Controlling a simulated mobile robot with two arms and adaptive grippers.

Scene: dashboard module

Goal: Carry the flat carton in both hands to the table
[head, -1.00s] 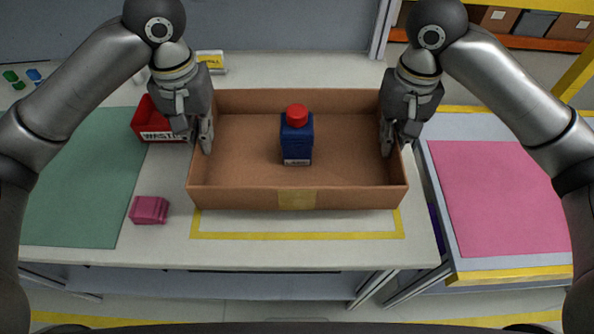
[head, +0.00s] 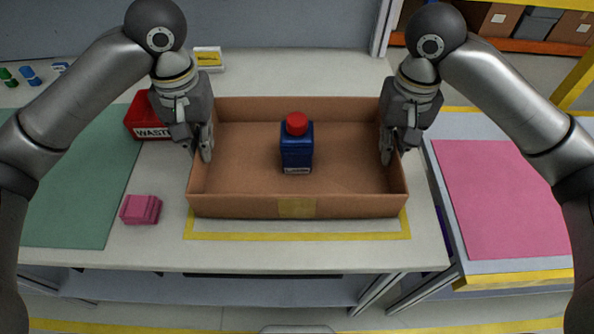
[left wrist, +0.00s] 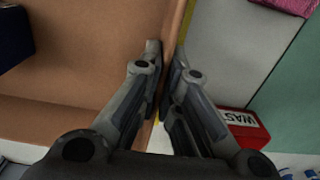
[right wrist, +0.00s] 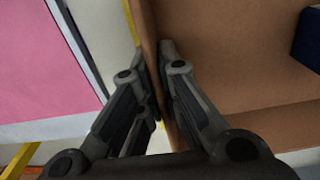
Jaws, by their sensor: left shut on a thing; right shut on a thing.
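The flat carton (head: 345,205) is an open brown cardboard tray, held level over the white table (head: 290,258). A blue bottle (head: 297,150) with a red cap stands upright inside it. My left gripper (head: 206,150) is shut on the carton's left wall, and my right gripper (head: 388,150) is shut on its right wall. The wrist views show the walls between the fingers, in the left wrist view (left wrist: 166,75) and the right wrist view (right wrist: 155,75). A yellow-taped outline (head: 300,236) on the table shows below the carton's front. I cannot tell whether the carton's underside touches the table.
A red waste bin (head: 146,122) stands left of the carton, behind a pink block (head: 141,209). A green mat (head: 75,180) lies at the left. A pink mat (head: 500,195) covers a separate surface at the right. A yellow sign (head: 208,58) stands behind.

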